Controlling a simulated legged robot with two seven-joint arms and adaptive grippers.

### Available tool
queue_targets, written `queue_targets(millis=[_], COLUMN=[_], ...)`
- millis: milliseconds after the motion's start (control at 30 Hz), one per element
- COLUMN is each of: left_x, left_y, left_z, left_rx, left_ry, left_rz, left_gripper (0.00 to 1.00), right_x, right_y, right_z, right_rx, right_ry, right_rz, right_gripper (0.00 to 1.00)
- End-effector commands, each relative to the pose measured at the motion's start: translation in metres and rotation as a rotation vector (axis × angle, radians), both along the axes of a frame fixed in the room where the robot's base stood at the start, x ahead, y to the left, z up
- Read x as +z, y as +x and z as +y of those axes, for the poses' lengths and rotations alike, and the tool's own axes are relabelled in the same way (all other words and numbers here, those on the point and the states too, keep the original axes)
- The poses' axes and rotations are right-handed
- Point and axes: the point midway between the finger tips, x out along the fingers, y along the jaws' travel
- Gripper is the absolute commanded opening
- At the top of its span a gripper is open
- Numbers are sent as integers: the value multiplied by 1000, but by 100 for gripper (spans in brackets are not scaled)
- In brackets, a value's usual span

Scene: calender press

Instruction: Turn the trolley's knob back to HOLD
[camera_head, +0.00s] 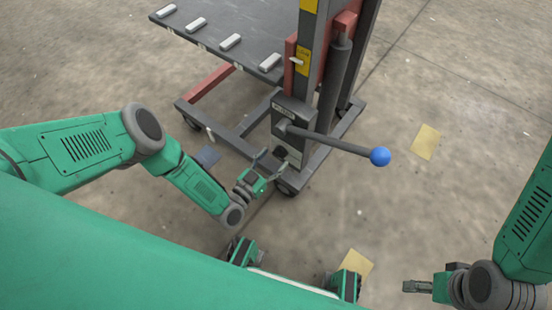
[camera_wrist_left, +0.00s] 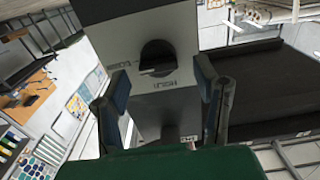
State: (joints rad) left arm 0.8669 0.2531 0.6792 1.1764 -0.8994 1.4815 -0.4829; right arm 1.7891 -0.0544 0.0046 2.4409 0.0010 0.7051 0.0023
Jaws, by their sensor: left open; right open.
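The trolley's grey control box (camera_head: 290,115) sits low on its mast. A black knob (camera_head: 281,152) is on the lower part of the box, partly hidden by my left gripper. In the left wrist view the round knob (camera_wrist_left: 158,57) has a bar-like grip, with upside-down lettering that seems to read HOLD beside it. My left gripper (camera_head: 265,168) is open in front of the knob. In the wrist view its two fingers (camera_wrist_left: 163,100) stand apart on either side, with the knob between and beyond them; contact cannot be told. My right gripper (camera_head: 417,286) is open and empty, far right.
A lever with a blue ball (camera_head: 380,157) sticks out rightward from the box, just above the knob. The trolley's dark platform (camera_head: 235,35) lies behind on the left. A caster (camera_head: 285,187) stands near my left gripper. Yellow floor patches (camera_head: 425,142) lie on open concrete.

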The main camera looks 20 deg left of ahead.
Motion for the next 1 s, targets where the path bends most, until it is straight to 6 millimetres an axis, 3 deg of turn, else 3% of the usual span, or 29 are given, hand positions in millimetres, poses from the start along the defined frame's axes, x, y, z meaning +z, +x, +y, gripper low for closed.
queue_targets(millis=[133,433,600,1000], left_x=[0,1,0,0], left_y=[10,12,12,12], left_z=[-4,-5,-5,-5], left_rx=[0,-1,-1,-1], left_ry=[0,0,0,-47], left_rz=[0,1,1,18], left_gripper=[56,56,6,6], right_x=[-5,-4,-4,-4], right_y=[0,0,0,0], right_z=[0,0,0,0], right_rx=[0,0,0,0], right_ry=[0,0,0,0], right_rz=[0,0,0,0], right_gripper=[71,71,71,71])
